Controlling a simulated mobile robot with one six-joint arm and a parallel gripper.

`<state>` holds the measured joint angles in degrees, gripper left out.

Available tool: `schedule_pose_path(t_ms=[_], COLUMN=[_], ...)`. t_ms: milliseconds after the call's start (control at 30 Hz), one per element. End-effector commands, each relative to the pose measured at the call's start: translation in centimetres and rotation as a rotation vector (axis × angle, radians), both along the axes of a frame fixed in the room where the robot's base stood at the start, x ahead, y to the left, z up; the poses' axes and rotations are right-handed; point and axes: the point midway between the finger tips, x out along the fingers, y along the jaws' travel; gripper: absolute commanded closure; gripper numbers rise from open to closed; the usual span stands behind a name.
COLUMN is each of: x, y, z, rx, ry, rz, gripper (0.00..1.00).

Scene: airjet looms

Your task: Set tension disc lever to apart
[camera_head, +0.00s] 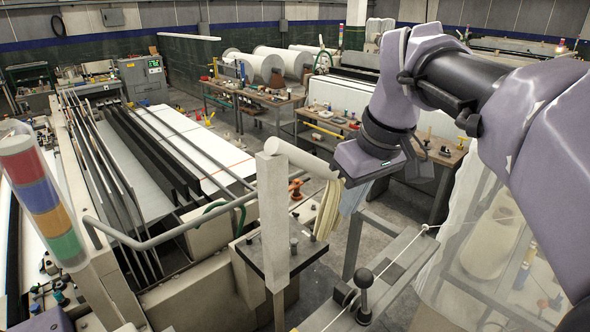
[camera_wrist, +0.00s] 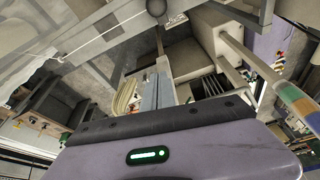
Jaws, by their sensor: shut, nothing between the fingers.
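The tension disc lever (camera_head: 365,280), a short dark stem with a black ball knob, stands on a grey rail (camera_head: 393,266) at the lower middle of the head view. It looks roughly upright; the disc gap at its base is too small to judge. In the wrist view a dark ball (camera_wrist: 157,6), likely its knob, shows at the top edge. A white yarn (camera_head: 407,250) runs along the rail past the lever. My gripper (camera_head: 368,166) is above and behind the lever, well apart from it. It is shut and empty; its fingertips are hard to make out.
A pale upright post (camera_head: 272,215) with a horizontal rod stands left of the rail. Cream (camera_head: 329,208) and blue-grey hanks hang close beside my gripper. A colour-banded signal lamp (camera_head: 42,195) is at left. Work tables (camera_head: 440,150) with small items stand behind.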

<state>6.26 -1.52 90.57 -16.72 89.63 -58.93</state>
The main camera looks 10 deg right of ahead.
Motion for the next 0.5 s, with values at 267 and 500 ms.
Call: schedule_pose_path(t_ms=[267,500], x=[-0.1,0.7], y=[0.0,0.4], z=[0.0,-3.0], rx=[0.000,0.000], ry=[-0.002,0.001], rz=[-0.001,0.000], gripper=[1.00,1.00])
